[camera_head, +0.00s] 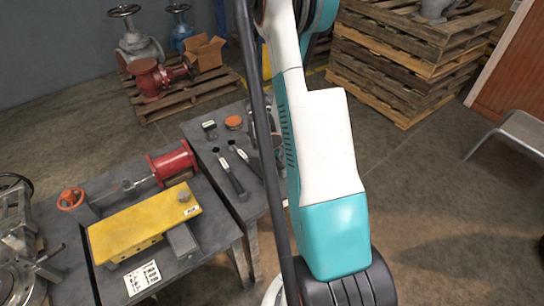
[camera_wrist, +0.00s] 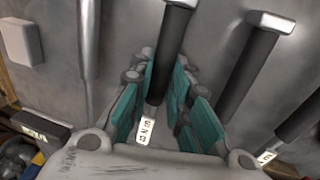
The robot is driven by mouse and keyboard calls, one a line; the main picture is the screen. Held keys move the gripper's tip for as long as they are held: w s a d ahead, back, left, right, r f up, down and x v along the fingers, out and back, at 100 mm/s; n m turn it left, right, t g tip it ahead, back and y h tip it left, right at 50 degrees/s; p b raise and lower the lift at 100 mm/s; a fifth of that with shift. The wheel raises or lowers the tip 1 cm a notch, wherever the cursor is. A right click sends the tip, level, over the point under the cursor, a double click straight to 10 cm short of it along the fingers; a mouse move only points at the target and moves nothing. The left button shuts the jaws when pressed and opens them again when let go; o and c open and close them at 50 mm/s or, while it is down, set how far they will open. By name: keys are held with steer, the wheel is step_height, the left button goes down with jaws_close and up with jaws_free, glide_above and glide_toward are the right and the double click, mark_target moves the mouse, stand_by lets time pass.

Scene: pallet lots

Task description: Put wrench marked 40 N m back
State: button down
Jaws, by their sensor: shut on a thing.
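In the wrist view my gripper (camera_wrist: 160,88) has its teal pads on both sides of a black-handled wrench (camera_wrist: 172,45), shut on its handle. A white label shows at the near end of this handle; its print is too small and turned to read surely. Another black-handled wrench (camera_wrist: 250,72) lies to its right, and a further handle (camera_wrist: 298,120) with a white label is at the right edge. In the head view two wrenches (camera_head: 232,181) lie on the grey bench (camera_head: 196,132). My arm hides my gripper and the right part of the bench there.
A small dark box (camera_head: 209,129) and an orange round item (camera_head: 234,122) stand at the bench's back. A nearer table carries a yellow block (camera_head: 140,225) and a red cylinder (camera_head: 172,162). Pallets (camera_head: 400,60) are stacked behind; a grey chair (camera_head: 515,130) is at right.

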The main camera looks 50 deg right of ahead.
steer(key=c, duration=1.4)
jaws_free()
steer(key=r, duration=0.4)
steer(key=a+r, duration=0.1)
steer(key=r, duration=0.3)
steer(key=a+r, duration=0.1)
steer(key=r, duration=0.2)
steer(key=shift+w+a+r, duration=0.2)
steer(key=shift+r, duration=0.2)
